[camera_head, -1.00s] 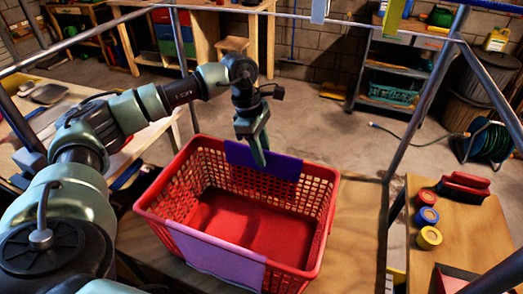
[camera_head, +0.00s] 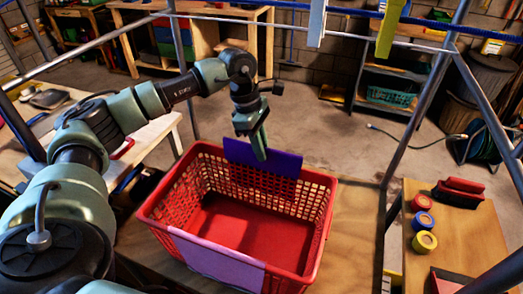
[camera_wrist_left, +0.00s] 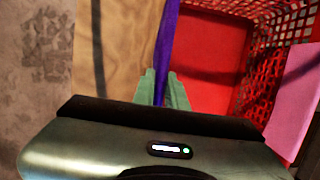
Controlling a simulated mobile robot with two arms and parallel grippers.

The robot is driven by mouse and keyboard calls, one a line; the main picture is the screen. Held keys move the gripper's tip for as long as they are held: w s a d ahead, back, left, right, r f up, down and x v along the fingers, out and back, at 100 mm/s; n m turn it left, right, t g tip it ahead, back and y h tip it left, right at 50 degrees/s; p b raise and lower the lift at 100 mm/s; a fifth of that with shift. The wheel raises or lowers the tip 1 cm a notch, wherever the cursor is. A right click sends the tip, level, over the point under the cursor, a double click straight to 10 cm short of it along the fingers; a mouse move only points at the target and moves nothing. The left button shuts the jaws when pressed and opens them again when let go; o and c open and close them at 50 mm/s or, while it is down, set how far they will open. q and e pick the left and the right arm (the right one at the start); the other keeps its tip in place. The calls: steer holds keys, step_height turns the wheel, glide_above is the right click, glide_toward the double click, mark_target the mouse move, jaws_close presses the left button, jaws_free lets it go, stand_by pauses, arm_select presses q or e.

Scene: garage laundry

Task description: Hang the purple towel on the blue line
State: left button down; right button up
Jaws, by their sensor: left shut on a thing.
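The purple towel (camera_head: 262,158) hangs folded over the far rim of the red basket (camera_head: 327,218). My left gripper (camera_head: 260,146) is at the top edge of this towel, fingers pointing down. In the left wrist view, the fingers (camera_wrist_left: 161,90) are shut on the towel (camera_wrist_left: 167,50), which shows as a thin purple strip between them. The towel is still at the basket rim. My right gripper is not in view.
A pink-lilac cloth (camera_head: 215,258) hangs over the basket's near rim. Grey metal frame bars (camera_head: 416,103) surround the basket. A wooden table (camera_head: 470,238) with tape rolls stands right.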

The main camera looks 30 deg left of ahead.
arm_select(q)
steer(key=shift+r+p, duration=1.55)
steer(key=shift+r, duration=1.15)
